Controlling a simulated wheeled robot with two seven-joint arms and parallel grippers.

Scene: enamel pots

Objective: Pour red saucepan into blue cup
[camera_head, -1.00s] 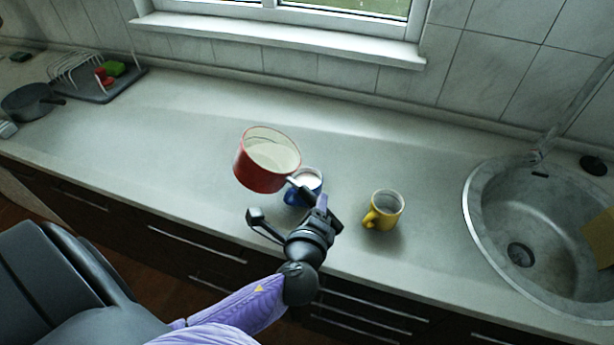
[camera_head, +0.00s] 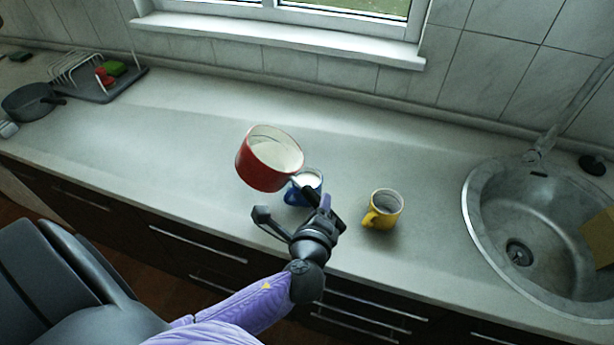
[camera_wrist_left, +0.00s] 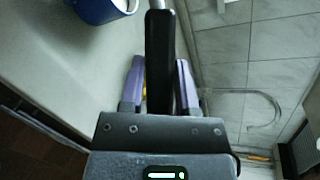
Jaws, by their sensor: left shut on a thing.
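The red saucepan (camera_head: 266,165) has a pale inside and is held in the air above the counter, tilted toward the right. I cannot tell how much is in it. My left gripper (camera_head: 324,204) is shut on its black handle, which also shows between the purple fingers in the left wrist view (camera_wrist_left: 160,60). The blue cup (camera_head: 300,196) stands upright just right of and below the pan in the head view, partly hidden by the handle and gripper. White shows inside the cup. It also shows at the top left of the wrist view (camera_wrist_left: 92,10). My right gripper is out of view.
A yellow mug (camera_head: 382,210) stands close to the right of the gripper. A round sink (camera_head: 478,235) is at the right. A dish rack (camera_head: 110,92) and a dark pan (camera_head: 28,100) are at the far left. The counter's left middle is clear.

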